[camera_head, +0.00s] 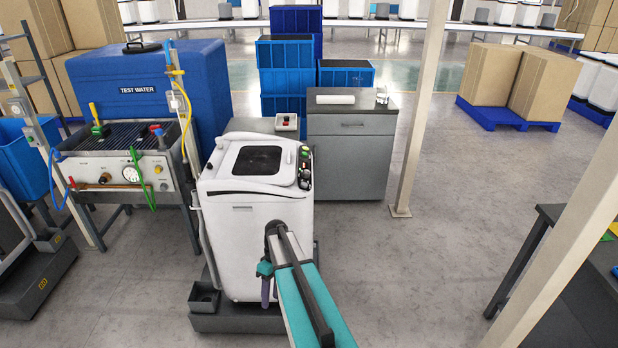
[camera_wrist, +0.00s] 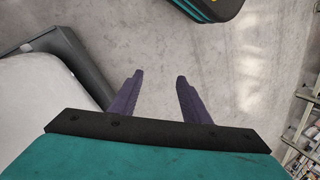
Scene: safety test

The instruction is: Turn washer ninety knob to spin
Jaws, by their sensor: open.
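The white top-loading washer (camera_head: 258,215) stands upright in the middle of the head view with its lid closed. Its control panel (camera_head: 304,167) runs along the right edge of the top, with several small dark knobs or buttons and a red and a green one. Their labels are too small to read, so I cannot tell which is the spin knob. My gripper (camera_head: 266,290) hangs in front of the washer's front face, below the panel and pointing down. In the wrist view my gripper (camera_wrist: 158,80) has its two purple fingers apart, with only floor between them.
A dark base (camera_head: 215,322) lies under the washer. A blue TEST WATER tank (camera_head: 140,90) and a test bench with hoses (camera_head: 120,172) stand left. A grey cabinet (camera_head: 348,155) stands behind right. A pale post (camera_head: 420,110) rises right of it. Floor between is clear.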

